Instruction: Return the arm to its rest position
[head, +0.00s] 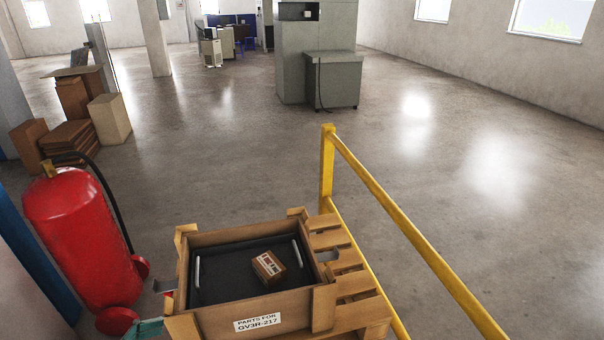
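No whole arm shows in the head view. My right gripper is not seen. The wooden crate (262,322) has a label reading "PARTS FOR GV3R-217". A black tray (222,287) with two light handles lies in it.
The crate stands on a wooden pallet (345,262). A yellow railing (400,232) runs along its right. A red fire extinguisher (82,235) stands close on the left. Brown boxes (70,138) are stacked behind it. Grey cabinets (334,80) stand far back. Open floor lies between.

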